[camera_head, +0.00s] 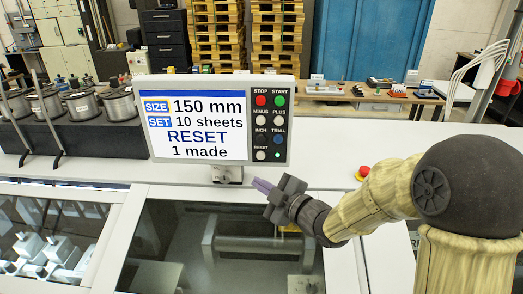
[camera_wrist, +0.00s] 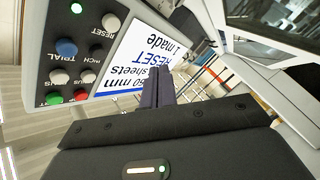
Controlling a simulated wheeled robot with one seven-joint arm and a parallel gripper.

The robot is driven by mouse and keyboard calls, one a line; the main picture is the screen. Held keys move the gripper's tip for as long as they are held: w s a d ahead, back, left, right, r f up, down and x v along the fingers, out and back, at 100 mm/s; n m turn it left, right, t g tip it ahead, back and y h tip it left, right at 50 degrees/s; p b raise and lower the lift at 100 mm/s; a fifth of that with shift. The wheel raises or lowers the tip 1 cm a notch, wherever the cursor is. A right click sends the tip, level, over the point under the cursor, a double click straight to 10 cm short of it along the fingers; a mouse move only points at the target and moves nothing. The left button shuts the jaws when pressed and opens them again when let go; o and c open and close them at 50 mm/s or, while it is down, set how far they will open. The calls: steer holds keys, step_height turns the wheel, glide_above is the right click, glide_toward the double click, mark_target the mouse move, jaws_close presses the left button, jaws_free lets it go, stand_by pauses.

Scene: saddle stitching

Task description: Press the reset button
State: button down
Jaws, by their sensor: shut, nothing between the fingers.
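The control panel (camera_head: 270,128) is the dark strip at the right of the white-framed screen. Its reset button (camera_head: 261,155) is the white round button at the bottom left, under a RESET label. In the wrist view the white reset button (camera_wrist: 111,21) shows upper left, beside its upside-down label. My gripper (camera_head: 261,186) is shut and empty, below the panel and apart from the button. In the wrist view its purple-grey fingers (camera_wrist: 157,86) lie together in front of the screen's lower part, right of the button column.
The screen (camera_head: 197,155) reads 150 mm, 10 sheets, RESET, 1 made. Beside reset is a green button (camera_head: 277,155); a blue trial button (camera_head: 279,139) is above it. A red emergency knob (camera_head: 362,173) stands right on the white machine top. A glass cover (camera_head: 170,250) lies below.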

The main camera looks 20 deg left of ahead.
mark_target(261, 156)
steer(key=shift+w+a+p, duration=0.3)
steer(key=shift+w+p, duration=0.35)
steer(key=shift+w, duration=0.7)
steer(key=shift+w+a+p, duration=0.25)
steer(key=shift+w+p, duration=0.4)
steer(key=shift+w, duration=0.65)
steer(key=shift+w+a+p, duration=0.3)
steer(key=shift+w+p, duration=0.35)
steer(key=shift+w, duration=0.7)
steer(key=shift+w+a, duration=0.1)
steer(key=shift+w, duration=0.3)
